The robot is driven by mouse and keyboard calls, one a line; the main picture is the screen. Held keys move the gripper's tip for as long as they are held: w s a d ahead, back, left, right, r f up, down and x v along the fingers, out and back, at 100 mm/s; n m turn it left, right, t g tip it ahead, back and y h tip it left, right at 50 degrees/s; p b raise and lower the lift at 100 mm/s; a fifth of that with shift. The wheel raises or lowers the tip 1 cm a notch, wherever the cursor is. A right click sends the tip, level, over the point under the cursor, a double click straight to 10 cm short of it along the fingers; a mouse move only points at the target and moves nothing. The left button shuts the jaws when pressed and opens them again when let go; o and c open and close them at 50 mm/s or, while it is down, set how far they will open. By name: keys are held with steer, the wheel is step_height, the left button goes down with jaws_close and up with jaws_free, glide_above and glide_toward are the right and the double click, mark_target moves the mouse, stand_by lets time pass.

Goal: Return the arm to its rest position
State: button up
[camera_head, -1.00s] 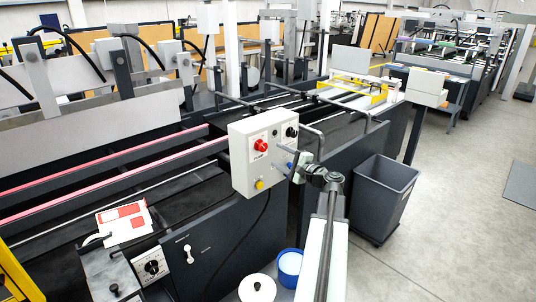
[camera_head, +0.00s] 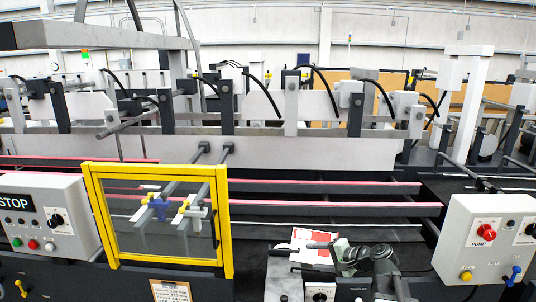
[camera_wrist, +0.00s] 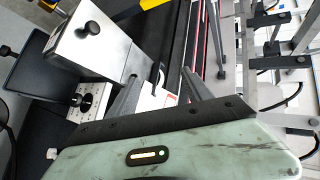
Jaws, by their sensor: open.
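My gripper (camera_wrist: 160,84) shows in the wrist view with two dark fingers spread apart and nothing held between them. Part of my arm (camera_head: 372,262) is at the bottom right of centre in the head view, low in front of the machine; my fingertips cannot be made out there. A red and white carton (camera_head: 312,244) lies on the machine just left of and behind my arm. In the wrist view a metal plate with a black knob (camera_wrist: 92,38) is to the left of my fingers.
The grey pump control box (camera_head: 487,240) with red, yellow and blue knobs stands right of my arm. A yellow-framed guard door (camera_head: 225,232) and a STOP panel (camera_head: 42,215) are on the left. The long machine with pink-red belts (camera_head: 340,206) spans the view.

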steer(key=s+a+f+n+g+h, duration=0.4)
steer(key=s+a+f+n+g, duration=0.25)
steer(key=s+a+f, duration=0.35)
steer(key=s+d+f+n+g+h, duration=0.2)
steer(key=s+d+h, duration=0.3)
steer(key=d, duration=0.4)
steer(key=shift+s+f+n, duration=0.3)
steer(key=shift+s+n, duration=0.05)
steer(key=shift+s, duration=0.4)
